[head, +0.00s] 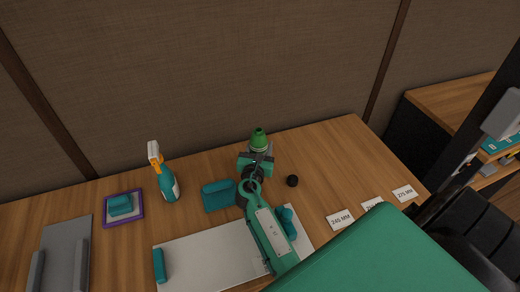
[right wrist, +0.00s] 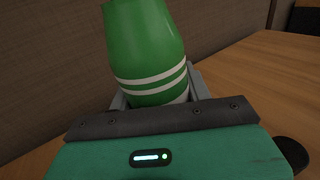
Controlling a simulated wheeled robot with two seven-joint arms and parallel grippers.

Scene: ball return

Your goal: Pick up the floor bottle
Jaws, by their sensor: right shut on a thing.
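The green bottle (head: 258,139), with white bands around it, stands near the back of the wooden table. It fills the upper middle of the right wrist view (right wrist: 146,48), slightly tilted there. My right gripper (head: 256,160) is shut on the green bottle; its grey fingers (right wrist: 158,97) sit on either side of the banded part. Whether the bottle's base touches the table is hidden behind the gripper. My left gripper is in neither view.
A spray bottle (head: 170,187) and a teal block on a purple-edged pad (head: 123,209) stand left. Label cards (head: 340,219) lie right. A fabric partition (head: 220,70) rises behind.

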